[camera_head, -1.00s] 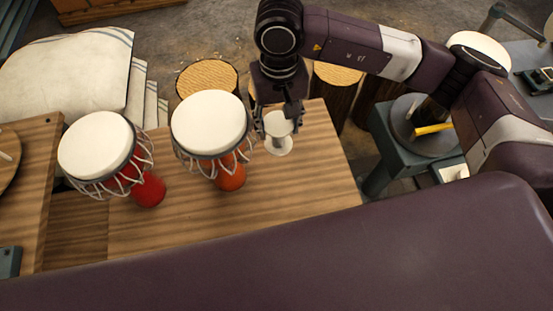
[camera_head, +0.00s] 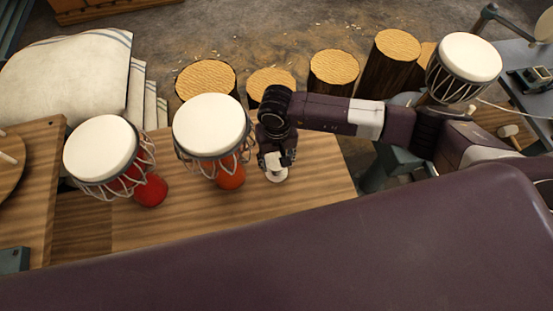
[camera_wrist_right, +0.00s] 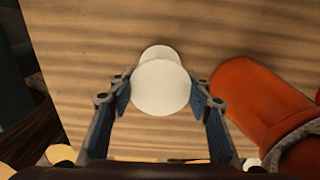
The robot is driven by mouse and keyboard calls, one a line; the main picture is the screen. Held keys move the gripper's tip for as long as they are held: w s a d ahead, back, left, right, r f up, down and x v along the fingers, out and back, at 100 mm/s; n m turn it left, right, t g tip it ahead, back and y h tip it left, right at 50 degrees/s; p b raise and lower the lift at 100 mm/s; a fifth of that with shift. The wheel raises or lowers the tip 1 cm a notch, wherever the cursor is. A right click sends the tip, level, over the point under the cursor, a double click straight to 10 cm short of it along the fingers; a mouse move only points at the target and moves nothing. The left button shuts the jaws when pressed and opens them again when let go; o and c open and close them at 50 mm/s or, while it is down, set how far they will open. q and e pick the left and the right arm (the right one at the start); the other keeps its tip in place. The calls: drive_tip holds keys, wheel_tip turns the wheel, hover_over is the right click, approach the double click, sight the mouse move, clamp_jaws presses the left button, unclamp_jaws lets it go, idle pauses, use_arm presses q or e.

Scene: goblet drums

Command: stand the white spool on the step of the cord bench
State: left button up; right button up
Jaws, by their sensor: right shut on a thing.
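My right gripper (camera_head: 276,154) points down over the wooden top and is shut on the white spool (camera_head: 277,174). In the right wrist view, the spool's round white end (camera_wrist_right: 160,88) sits between the gripper's two blue-grey fingers (camera_wrist_right: 162,98), and its other flange shows just beyond. I cannot tell whether the spool touches the wood. The wooden bench top (camera_head: 320,178) lies under the gripper. At its left is a darker, lower strip (camera_head: 82,228), which looks like a step. I cannot tell for sure that this is the cord bench. My left gripper is out of view.
An orange goblet drum (camera_head: 212,122) stands close left of the gripper, and a red one (camera_head: 100,145) farther left. Several log stumps (camera_head: 334,66) stand behind the bench. A dark drum (camera_head: 468,60) is at the right. The front right of the wooden top is clear.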

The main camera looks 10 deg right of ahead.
drive_tip(key=shift+f, duration=0.2)
drive_tip(key=o, duration=1.3)
drive_tip(key=shift+r+b, duration=0.65)
drive_tip(key=shift+r, duration=3.3)
drive_tip(key=o, duration=1)
